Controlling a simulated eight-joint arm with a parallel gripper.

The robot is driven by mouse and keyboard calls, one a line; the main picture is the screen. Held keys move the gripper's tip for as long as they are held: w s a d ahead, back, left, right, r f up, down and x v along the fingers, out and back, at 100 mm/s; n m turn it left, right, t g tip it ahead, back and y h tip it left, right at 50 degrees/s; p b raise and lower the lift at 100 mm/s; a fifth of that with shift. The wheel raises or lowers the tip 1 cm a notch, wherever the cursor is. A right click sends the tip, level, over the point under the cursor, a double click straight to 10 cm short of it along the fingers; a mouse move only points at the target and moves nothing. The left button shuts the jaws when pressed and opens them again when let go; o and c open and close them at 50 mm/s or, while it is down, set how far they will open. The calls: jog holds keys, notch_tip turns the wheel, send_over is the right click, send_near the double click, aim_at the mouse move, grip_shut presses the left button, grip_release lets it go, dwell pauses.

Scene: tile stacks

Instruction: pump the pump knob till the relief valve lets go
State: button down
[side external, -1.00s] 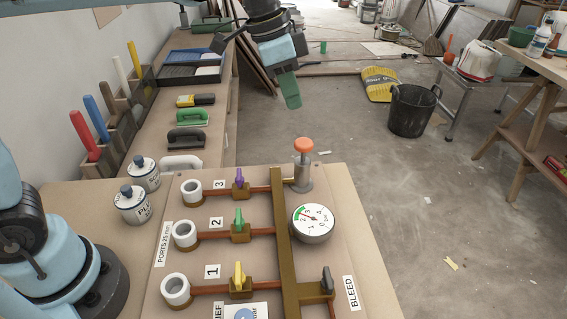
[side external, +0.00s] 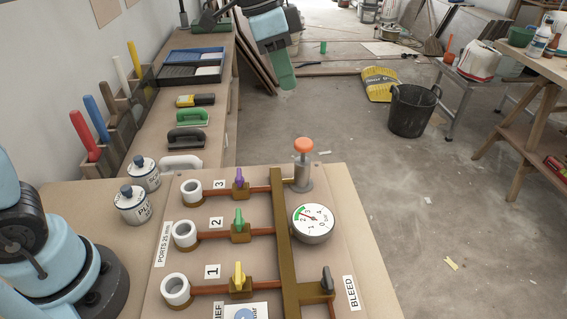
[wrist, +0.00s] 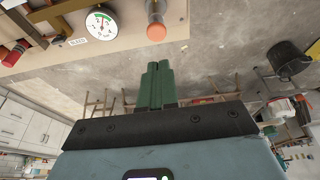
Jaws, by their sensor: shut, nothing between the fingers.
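The pump knob (side external: 304,145) is an orange cap on a grey metal cylinder (side external: 302,174) at the top right of the board. It also shows in the wrist view (wrist: 156,32), near the top. My gripper (side external: 284,84) is above and beyond the knob, clear of it. Its green fingers are shut together and empty, as the wrist view (wrist: 154,66) also shows. A round white gauge (side external: 312,222) with a green band and red needle sits beside the manifold; its exact reading is too small to tell. The relief valve's label (side external: 240,311) is partly cut off at the bottom edge.
Purple (side external: 240,178), green (side external: 239,218) and yellow (side external: 239,273) valve handles sit on the pipes, with white ports at left. A black bleed handle (side external: 327,280) is at lower right. Two cans (side external: 133,206) stand left of the board. Air around the knob is clear.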

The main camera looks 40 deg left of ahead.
notch_tip(320, 180, up, 3)
jog(key=shift+f, duration=0.1)
dwell(0.4)
send_near(304, 141)
jog(key=x, duration=0.5)
jog(key=shift+w+d+f, duration=0.15)
jog(key=shift+w, duration=0.05)
jog(key=shift+f, duration=0.6)
